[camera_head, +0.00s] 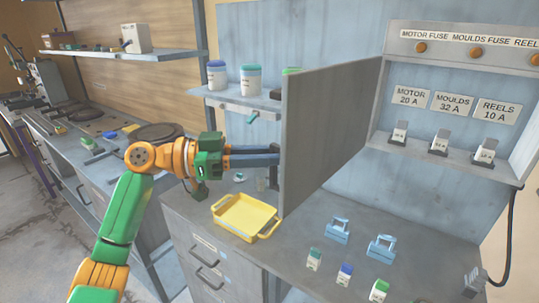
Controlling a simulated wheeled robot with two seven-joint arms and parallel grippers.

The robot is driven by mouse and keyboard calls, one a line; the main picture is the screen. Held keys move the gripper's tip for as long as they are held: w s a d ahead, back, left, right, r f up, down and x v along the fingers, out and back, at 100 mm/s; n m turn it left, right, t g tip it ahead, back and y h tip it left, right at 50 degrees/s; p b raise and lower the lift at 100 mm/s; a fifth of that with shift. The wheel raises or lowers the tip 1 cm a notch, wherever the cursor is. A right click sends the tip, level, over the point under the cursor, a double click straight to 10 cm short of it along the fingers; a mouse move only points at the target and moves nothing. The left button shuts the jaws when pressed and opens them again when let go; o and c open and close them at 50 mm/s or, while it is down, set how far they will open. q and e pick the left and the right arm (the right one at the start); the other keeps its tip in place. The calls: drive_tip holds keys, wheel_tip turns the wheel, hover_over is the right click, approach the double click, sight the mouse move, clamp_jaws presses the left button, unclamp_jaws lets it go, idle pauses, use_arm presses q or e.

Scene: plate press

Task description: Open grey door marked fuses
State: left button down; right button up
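The grey door (325,130) stands swung wide open from the left side of the fuse cabinet (455,33). I see its plain inner face; its outer face and any marking are turned away. My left gripper (277,157) comes in from the left, with its dark fingers reaching to the door's free edge on the outer side. Black parts show beside the fingertips, perhaps a handle, but the door hides part of them. I cannot tell whether the fingers are closed on anything. My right gripper is out of view.
The open cabinet shows several fuse holders (438,143) under labels for motor, moulds and reels. A yellow tray (246,216), small coloured-cap containers (345,274) and blue padlock-like items (381,248) sit on the bench below. Jars (250,80) stand on a shelf behind.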

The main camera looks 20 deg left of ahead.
use_arm(q)
drive_tip(key=c, duration=0.9)
unclamp_jaws()
drive_tip(key=shift+w+d, duration=0.1)
drive_tip(key=shift+w, duration=0.05)
drive_tip(key=shift+a+f, duration=0.1)
drive_tip(key=shift+a, duration=0.15)
drive_tip(key=b+v, duration=0.3)
drive_tip(key=v, duration=0.3)
drive_tip(key=shift+s+a, duration=0.3)
drive_tip(key=shift+s, duration=0.05)
